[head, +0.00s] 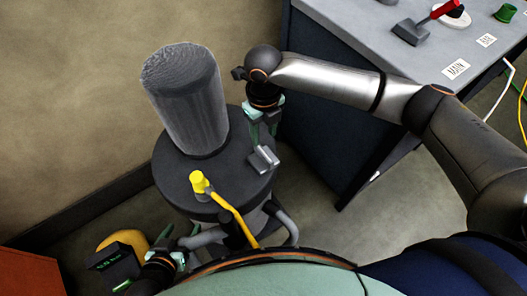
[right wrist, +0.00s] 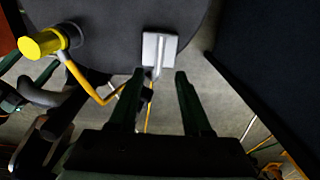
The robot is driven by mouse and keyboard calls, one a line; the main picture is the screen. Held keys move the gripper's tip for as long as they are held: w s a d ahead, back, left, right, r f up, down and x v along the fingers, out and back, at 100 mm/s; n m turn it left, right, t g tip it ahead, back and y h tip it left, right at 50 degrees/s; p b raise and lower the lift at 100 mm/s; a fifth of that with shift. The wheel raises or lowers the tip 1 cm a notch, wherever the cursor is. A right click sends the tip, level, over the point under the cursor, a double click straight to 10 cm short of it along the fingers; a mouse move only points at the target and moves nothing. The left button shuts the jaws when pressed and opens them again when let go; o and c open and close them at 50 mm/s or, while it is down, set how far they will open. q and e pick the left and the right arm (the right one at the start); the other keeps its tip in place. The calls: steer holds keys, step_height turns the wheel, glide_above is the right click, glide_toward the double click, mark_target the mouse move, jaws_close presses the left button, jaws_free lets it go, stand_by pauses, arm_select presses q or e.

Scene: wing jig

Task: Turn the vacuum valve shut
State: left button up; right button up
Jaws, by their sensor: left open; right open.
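A dark round vacuum unit (head: 172,180) stands on the floor with a tall grey ribbed cylinder (head: 188,100) on top. A flat silver-grey handle (head: 263,160), apparently the valve's, sits at its right rim; it also shows in the right wrist view (right wrist: 160,49). My right gripper (head: 265,138) is open and empty, pointing down just above and behind the handle. In the right wrist view its fingertips (right wrist: 158,76) are close to the handle, which is not between them; contact cannot be told. My left gripper (head: 172,243) is low at the left of the unit, partly hidden.
A yellow fitting (head: 198,182) with a yellow hose (head: 233,215) is on the unit's lid. A dark box with green digits (head: 118,257) is at lower left. A grey-topped bench (head: 365,35) with dark sides stands at right. Floor between unit and bench is clear.

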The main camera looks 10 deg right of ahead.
mark_target(264, 152)
step_height(264, 152, down, 10)
steer(key=shift+r+b, duration=0.2)
steer(key=shift+b, duration=0.3)
steer(key=shift+c, duration=0.2)
jaws_close()
